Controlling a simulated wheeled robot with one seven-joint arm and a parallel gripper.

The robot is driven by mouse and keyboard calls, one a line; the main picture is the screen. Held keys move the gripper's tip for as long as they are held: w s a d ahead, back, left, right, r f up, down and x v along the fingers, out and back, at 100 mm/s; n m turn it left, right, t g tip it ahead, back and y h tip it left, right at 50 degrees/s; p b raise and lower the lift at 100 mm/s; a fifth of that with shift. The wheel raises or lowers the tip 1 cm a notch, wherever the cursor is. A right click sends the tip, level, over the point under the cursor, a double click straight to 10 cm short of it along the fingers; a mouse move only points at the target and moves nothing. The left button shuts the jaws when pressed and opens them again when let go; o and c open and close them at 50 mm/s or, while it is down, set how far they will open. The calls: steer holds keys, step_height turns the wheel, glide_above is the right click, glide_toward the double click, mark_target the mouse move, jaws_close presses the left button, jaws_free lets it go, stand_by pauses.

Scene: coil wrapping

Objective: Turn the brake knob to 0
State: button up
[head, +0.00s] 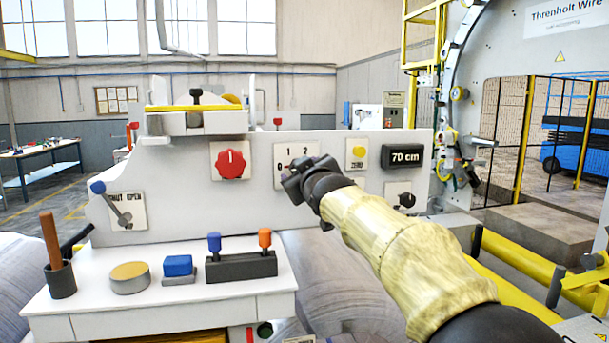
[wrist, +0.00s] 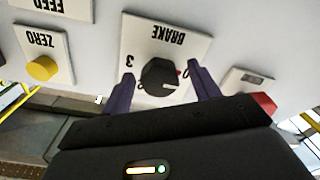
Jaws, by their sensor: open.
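The brake plate (head: 283,153) is on the white panel in the head view, its knob hidden behind my gripper (head: 297,178). The wrist view shows it upside down: the black brake knob (wrist: 158,76) sits on the white plate (wrist: 185,47) marked BRAKE. A 3 is left of the knob and a small red mark is at its right. The knob's white line seems to point to the lower right, away from the 3; the exact number is unclear. My gripper (wrist: 161,72) is open, with one finger on each side of the knob. Contact cannot be told.
A red knob (head: 230,164) is left of the brake plate. The yellow ZERO button (head: 359,152) and 70 cm display (head: 403,156) are to its right. A shut/open lever (head: 118,208) is far left. Below, a white shelf (head: 100,298) holds several items.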

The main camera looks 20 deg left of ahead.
steer(key=shift+s+d, duration=0.1)
steer(key=shift+s, duration=0.05)
steer(key=b+v, duration=0.6)
steer(key=v, duration=1.1)
